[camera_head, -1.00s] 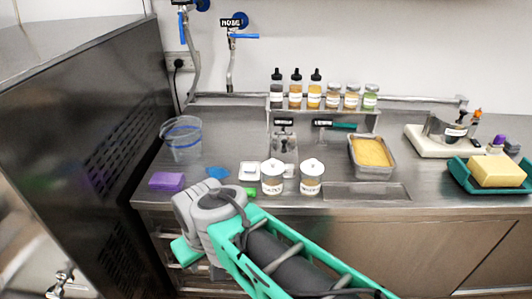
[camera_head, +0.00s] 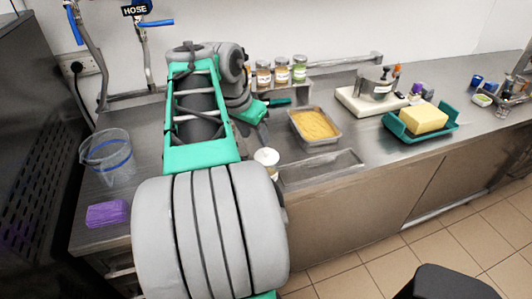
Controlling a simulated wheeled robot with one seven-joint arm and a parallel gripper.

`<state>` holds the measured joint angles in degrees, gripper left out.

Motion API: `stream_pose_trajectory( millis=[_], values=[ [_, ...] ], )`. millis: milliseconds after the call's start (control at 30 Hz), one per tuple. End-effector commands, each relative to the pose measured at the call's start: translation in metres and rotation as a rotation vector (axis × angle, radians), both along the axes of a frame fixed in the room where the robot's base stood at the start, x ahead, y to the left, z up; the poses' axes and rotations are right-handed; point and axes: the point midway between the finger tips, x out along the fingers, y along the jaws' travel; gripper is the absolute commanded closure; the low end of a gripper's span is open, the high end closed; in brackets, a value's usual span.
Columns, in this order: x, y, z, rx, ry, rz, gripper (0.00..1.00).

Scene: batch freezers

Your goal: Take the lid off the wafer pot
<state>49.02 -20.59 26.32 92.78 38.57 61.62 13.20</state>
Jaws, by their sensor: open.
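One pot with a round white lid (camera_head: 266,157) shows just right of my arm, near the counter's front edge. Its lid is on. Its label is hidden, so I cannot tell whether it is the wafer pot. The second lidded pot, seen earlier to its left, is hidden behind my arm. My gripper (camera_head: 262,133) is only partly visible beyond the forearm, open, and appears a little behind the visible pot. I cannot tell how high it is above the counter.
A clear measuring jug (camera_head: 108,160) and a purple block (camera_head: 107,214) stand left of my arm. A metal pan of yellow contents (camera_head: 316,126), a white board (camera_head: 362,104) and a teal tray with a yellow block (camera_head: 424,120) stand right. Small jars (camera_head: 281,70) line the back shelf.

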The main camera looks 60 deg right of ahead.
Motion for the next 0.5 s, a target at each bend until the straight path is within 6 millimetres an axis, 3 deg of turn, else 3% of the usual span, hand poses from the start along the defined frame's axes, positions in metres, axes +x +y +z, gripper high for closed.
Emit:
stream_pose_trajectory(
  millis=[100, 500],
  values=[
    [-0.014, -0.013, -0.008, -0.002, -0.002, -0.062, 0.54],
    [-0.016, -0.033, -0.066, -0.003, -0.004, -0.056, 0.54]
  ],
)
